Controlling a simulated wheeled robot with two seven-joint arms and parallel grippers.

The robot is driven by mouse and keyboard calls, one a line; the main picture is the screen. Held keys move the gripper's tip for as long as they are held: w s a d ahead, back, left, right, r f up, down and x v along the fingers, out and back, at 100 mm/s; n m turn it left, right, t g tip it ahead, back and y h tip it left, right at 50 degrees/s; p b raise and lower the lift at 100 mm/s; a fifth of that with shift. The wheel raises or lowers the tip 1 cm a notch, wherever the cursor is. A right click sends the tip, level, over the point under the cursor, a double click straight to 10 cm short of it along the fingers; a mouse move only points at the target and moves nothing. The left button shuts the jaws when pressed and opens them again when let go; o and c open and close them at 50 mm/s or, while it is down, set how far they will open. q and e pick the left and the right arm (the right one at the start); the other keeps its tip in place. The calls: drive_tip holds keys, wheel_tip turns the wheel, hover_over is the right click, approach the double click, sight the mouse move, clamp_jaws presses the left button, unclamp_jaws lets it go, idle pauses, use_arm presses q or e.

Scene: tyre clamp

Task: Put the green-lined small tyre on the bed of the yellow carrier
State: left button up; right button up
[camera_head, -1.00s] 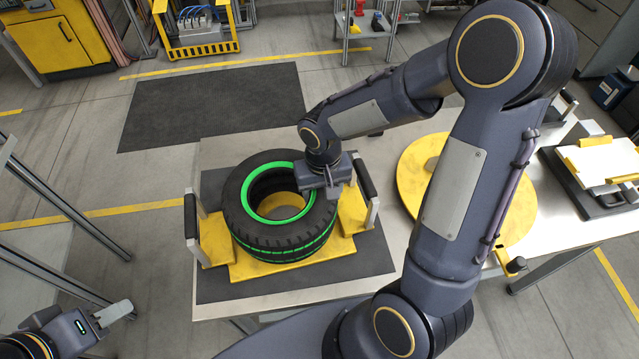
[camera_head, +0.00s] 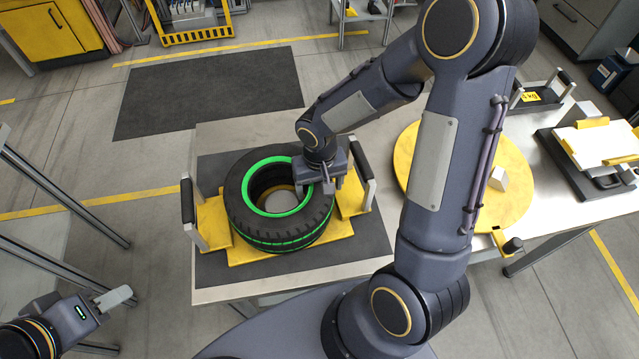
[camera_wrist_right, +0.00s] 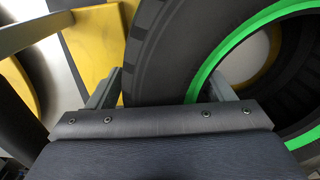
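The green-lined tyre (camera_head: 250,215) lies flat at the bed of the yellow carrier (camera_head: 212,226), between its two upright handles. I cannot tell whether its underside touches the bed. My right gripper (camera_head: 327,183) is at the tyre's right rear side, with its wall between the fingers. In the right wrist view, one finger is outside the tread and the other inside the green rim of the tyre (camera_wrist_right: 165,55); they look closed on the wall. My left gripper (camera_head: 115,298) is empty at the lower left, away from the carrier, with its fingers seemingly together.
The carrier stands on a dark mat on a metal table (camera_head: 220,296). A round yellow plate (camera_head: 410,165) is to its right, partly behind my right arm. A white-topped fixture (camera_head: 600,145) stands farther right. A metal frame is at the left.

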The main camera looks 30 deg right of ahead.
drive_tip(key=shift+r+p, duration=0.25)
drive_tip(key=shift+p, duration=0.05)
drive_tip(key=shift+w+r, duration=0.1)
drive_tip(key=shift+r, duration=0.25)
wheel_tip(320, 180, up, 10)
drive_tip(key=shift+r, duration=0.25)
drive_tip(key=shift+s+r, duration=0.2)
drive_tip(key=shift+r, duration=0.1)
drive_tip(key=s+r+t+y, duration=0.2)
drive_tip(key=s+r, duration=0.1)
drive_tip(key=s, duration=0.4)
drive_tip(key=s+r+t+y, duration=0.1)
drive_tip(key=s+r+t, duration=0.2)
drive_tip(key=s, duration=0.4)
drive_tip(key=shift+r+n+t+y, duration=0.15)
drive_tip(key=shift+n+t+y, duration=0.15)
drive_tip(key=shift+y, duration=0.1)
